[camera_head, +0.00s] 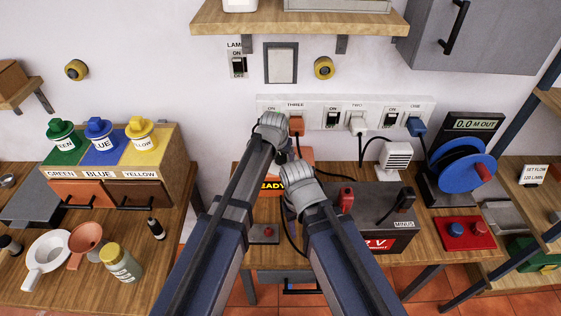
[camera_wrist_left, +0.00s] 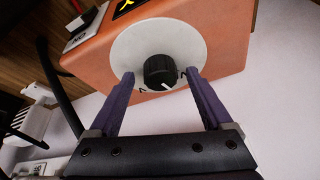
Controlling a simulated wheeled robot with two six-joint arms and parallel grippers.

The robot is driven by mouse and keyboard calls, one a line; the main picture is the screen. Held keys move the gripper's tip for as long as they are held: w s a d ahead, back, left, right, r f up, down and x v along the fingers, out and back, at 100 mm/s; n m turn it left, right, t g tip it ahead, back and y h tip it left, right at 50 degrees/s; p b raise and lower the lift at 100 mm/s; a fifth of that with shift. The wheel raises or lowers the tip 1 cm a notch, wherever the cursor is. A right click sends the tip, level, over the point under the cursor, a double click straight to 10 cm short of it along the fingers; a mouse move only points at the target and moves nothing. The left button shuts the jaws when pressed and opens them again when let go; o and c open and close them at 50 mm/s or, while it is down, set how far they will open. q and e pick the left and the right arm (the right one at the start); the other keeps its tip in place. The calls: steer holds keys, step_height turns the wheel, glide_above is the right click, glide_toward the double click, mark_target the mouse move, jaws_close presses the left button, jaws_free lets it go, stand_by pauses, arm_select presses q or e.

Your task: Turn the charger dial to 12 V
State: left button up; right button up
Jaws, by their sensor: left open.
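The orange charger (camera_wrist_left: 85,50) fills the upper part of the left wrist view. Its round white dial plate (camera_wrist_left: 150,40) carries a black knob (camera_wrist_left: 160,71) with a white pointer line toward the picture's bottom. Marks on the plate are partly cut off and I cannot read them. My left gripper (camera_wrist_left: 162,82) is open, its two purple fingers on either side of the knob; I cannot tell whether they touch it. In the head view, my left gripper (camera_head: 270,128) and right gripper (camera_head: 302,185) hide most of the charger (camera_head: 305,154). The right gripper's fingers cannot be made out.
A grey battery box (camera_head: 385,212) with a red clamp (camera_head: 346,199) and a black clamp (camera_head: 403,199) stands right of my right arm. A socket strip (camera_head: 316,108) with plugs and cables runs along the wall. A blue reel (camera_head: 462,168) stands further right.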

arm_select(q)
steer(key=shift+f, duration=0.1)
jaws_close()
stand_by(0.7)
